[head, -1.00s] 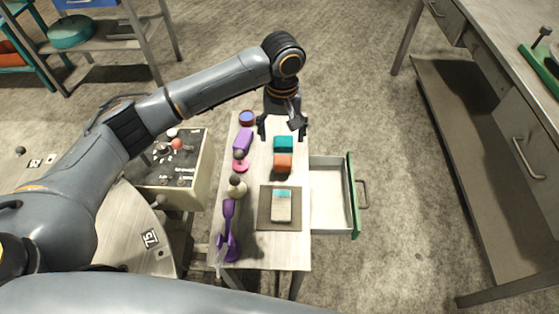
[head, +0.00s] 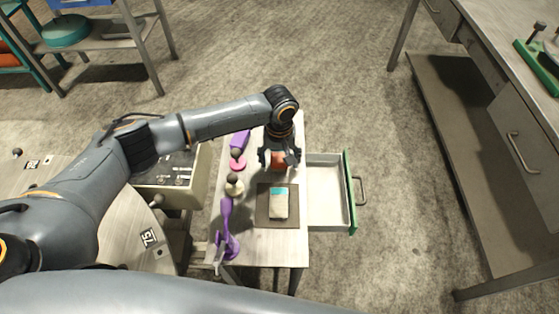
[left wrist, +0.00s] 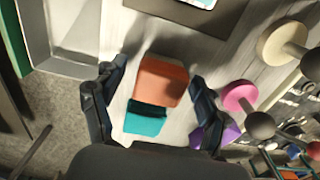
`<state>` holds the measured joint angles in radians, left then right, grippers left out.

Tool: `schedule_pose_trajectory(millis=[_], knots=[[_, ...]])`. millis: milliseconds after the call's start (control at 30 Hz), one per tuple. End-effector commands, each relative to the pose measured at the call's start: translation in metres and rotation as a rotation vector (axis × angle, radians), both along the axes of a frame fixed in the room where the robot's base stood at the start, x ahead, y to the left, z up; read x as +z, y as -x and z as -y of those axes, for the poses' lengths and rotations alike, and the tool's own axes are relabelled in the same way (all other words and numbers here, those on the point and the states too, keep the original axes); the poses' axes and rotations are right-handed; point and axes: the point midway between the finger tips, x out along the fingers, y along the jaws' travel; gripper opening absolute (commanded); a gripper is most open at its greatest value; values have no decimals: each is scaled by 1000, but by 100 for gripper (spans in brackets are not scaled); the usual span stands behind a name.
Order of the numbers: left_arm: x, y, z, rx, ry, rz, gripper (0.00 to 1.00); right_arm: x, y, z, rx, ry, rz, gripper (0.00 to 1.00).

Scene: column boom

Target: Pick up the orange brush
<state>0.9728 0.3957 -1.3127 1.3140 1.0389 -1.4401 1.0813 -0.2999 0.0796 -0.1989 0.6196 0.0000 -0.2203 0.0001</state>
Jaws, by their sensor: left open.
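The orange brush (head: 279,161) lies on the small table (head: 292,246), partly hidden by my left gripper in the head view. In the left wrist view the orange brush (left wrist: 162,80) shows as a rounded orange block with a teal block (left wrist: 146,118) right against it; I cannot tell if they are one piece. My left gripper (head: 280,164) is open above the brush. In the left wrist view its fingers (left wrist: 157,74) stand on either side of the orange and teal blocks, apart from them. My right gripper is not in view.
An open drawer (head: 325,217) juts out right of the table. Left of the brush stand a pink-based knob (head: 238,164), a cream knob (head: 234,187) and purple things (head: 226,240). A brown mat (head: 263,219) with a pale block (head: 279,206) lies nearer.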

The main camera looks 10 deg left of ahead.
Motion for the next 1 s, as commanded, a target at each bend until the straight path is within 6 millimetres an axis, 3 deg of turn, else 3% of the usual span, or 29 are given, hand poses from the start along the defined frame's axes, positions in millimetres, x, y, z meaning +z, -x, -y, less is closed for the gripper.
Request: schedule_pose_trajectory(millis=[167,400,467,767,1000], knots=[[0,0,0,0,0,0,72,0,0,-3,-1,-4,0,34],[0,0,0,0,0,0,23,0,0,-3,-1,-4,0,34],[0,0,0,0,0,0,14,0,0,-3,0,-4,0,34],[2,0,0,0,0,0,14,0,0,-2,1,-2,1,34],[22,-1,0,0,3,3,14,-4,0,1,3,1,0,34]])
